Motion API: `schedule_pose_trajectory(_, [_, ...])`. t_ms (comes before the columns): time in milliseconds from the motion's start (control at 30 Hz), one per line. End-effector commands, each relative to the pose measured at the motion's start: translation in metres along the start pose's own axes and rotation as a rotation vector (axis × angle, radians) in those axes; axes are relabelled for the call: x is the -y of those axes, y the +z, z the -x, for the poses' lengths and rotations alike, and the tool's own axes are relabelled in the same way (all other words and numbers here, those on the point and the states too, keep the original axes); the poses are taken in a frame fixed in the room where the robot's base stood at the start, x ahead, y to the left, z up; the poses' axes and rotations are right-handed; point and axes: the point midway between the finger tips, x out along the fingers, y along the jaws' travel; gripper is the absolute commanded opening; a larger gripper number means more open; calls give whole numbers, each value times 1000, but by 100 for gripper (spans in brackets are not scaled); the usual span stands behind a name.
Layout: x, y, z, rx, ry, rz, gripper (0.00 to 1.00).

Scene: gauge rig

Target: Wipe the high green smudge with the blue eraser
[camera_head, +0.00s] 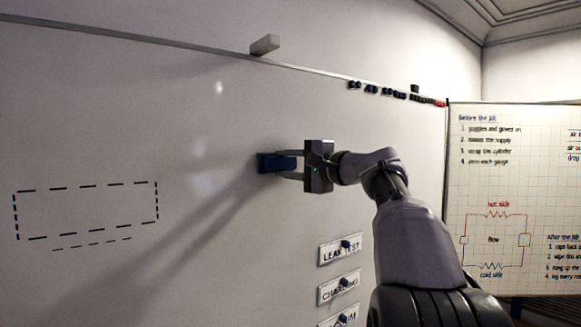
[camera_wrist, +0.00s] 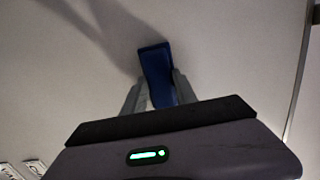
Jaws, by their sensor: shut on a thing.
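The blue eraser (camera_head: 268,162) is between the fingers of my gripper (camera_head: 289,165), which is shut on it. It is at the upper middle of the whiteboard (camera_head: 110,110), against or very close to the surface; I cannot tell if it touches. In the wrist view the eraser (camera_wrist: 156,70) sticks out past the fingertips of my gripper (camera_wrist: 160,90) toward the board. I see no green smudge in either view; the eraser and gripper hide part of the board there.
A small grey block (camera_head: 265,44) sits on the board's top rail. Dark magnets (camera_head: 378,90) line the upper right edge. Labels with blue magnets, including a "LEAK TEST" one (camera_head: 340,250), hang below my gripper. A dashed rectangle (camera_head: 86,210) is at left. A gridded board (camera_head: 520,200) stands at right.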

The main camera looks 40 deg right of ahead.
Motion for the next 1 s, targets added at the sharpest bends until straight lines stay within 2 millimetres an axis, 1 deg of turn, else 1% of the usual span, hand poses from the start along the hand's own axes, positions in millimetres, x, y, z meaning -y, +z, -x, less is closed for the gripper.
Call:
schedule_pose_trajectory(33, [-3, 8, -2, 4, -1, 1, 2])
schedule_pose_trajectory(100, [-3, 15, -3, 3, -1, 0, 2])
schedule_pose_trajectory(267, [-1, 22, -4, 3, -1, 0, 2])
schedule_pose_trajectory(367, [-3, 31, -5, 4, 0, -1, 2])
schedule_pose_trajectory(500, [-3, 48, -6, 4, -1, 0, 2])
schedule_pose_trajectory(700, [-1, 57, -7, 3, -1, -1, 2])
schedule_pose_trajectory(900, [-2, 80, -10, 5, 0, 0, 2])
schedule_pose_trajectory(1000, [-1, 87, -10, 2, 0, -1, 2])
